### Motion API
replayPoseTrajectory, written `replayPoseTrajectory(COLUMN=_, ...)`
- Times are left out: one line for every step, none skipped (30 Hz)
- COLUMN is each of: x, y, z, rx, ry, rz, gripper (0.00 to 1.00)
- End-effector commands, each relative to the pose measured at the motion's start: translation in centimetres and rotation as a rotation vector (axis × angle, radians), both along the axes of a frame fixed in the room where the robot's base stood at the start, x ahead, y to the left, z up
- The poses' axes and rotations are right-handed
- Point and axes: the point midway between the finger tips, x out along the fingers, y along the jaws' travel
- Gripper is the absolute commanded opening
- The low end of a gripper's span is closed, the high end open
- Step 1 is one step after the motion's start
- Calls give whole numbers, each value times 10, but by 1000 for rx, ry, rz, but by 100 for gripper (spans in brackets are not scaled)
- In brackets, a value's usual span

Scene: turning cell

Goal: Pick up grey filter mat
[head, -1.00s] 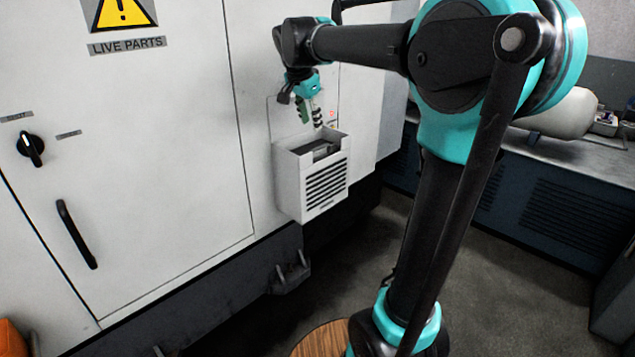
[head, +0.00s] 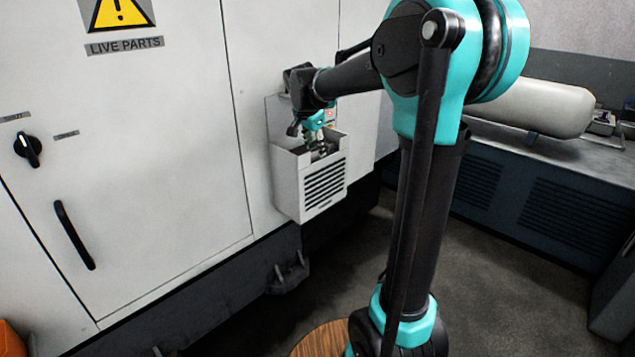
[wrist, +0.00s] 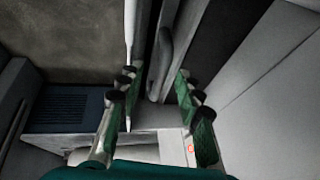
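The white louvred box (head: 323,185) is mounted on the cabinet wall, with its top open. My gripper (head: 318,143) points down at that opening, its fingertips at or just inside the rim. In the wrist view my gripper (wrist: 156,76) is open, with its two green-padded fingers apart. A grey upright piece with a rounded edge, seemingly the grey filter mat (wrist: 162,62), stands in the slot between the fingers. I cannot tell whether either finger touches it. In the head view the mat is mostly hidden by the gripper and the box walls.
The white cabinet door (head: 150,190) with a black handle (head: 74,234) and a rotary switch (head: 28,149) lies to the left. A dark blue bench (head: 540,200) carrying a pale cylinder (head: 535,106) stands to the right. Open floor lies between.

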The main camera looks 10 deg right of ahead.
Motion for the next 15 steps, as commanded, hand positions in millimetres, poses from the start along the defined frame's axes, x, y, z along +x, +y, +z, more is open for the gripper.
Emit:
replayPoseTrajectory(x=0, y=0, z=0, rx=0, ry=0, rz=0, gripper=35)
replayPoseTrajectory(x=0, y=0, z=0, rx=0, ry=0, rz=0, gripper=35)
replayPoseTrajectory(x=0, y=0, z=0, rx=0, ry=0, rz=0, gripper=35)
replayPoseTrajectory(x=0, y=0, z=0, rx=0, ry=0, rz=0, gripper=35)
replayPoseTrajectory(x=0, y=0, z=0, rx=0, ry=0, rz=0, gripper=31)
replayPoseTrajectory(x=0, y=0, z=0, rx=0, ry=0, rz=0, gripper=26)
replayPoseTrajectory(x=0, y=0, z=0, rx=0, ry=0, rz=0, gripper=23)
replayPoseTrajectory(x=0, y=0, z=0, rx=0, ry=0, rz=0, gripper=19)
replayPoseTrajectory(x=0, y=0, z=0, rx=0, ry=0, rz=0, gripper=14)
replayPoseTrajectory(x=0, y=0, z=0, rx=0, ry=0, rz=0, gripper=10)
replayPoseTrajectory(x=0, y=0, z=0, rx=0, ry=0, rz=0, gripper=7)
replayPoseTrajectory(x=0, y=0, z=0, rx=0, ry=0, rz=0, gripper=2)
replayPoseTrajectory(x=0, y=0, z=0, rx=0, ry=0, rz=0, gripper=0)
replayPoseTrajectory(x=0, y=0, z=0, rx=0, ry=0, rz=0, gripper=0)
replayPoseTrajectory(x=0, y=0, z=0, rx=0, ry=0, rz=0, gripper=0)
